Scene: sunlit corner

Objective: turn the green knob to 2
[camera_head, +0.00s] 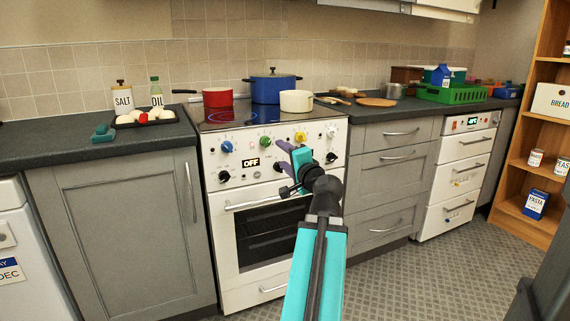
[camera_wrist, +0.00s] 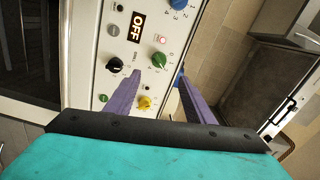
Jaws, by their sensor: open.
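My gripper (camera_head: 281,156) is in front of the panel, a little right of and below the green knob in the head view. Its two purple fingers (camera_wrist: 158,76) are spread apart with nothing between them. I cannot tell how far they are from the panel.
A display (camera_head: 251,162) reads OFF. Black knobs (camera_wrist: 115,65) and a yellow knob (camera_wrist: 145,103) are close by. The oven door handle (camera_head: 250,204) runs below the panel. A red pot (camera_head: 217,97), blue pot (camera_head: 272,88) and cream pot (camera_head: 296,101) stand on the hob.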

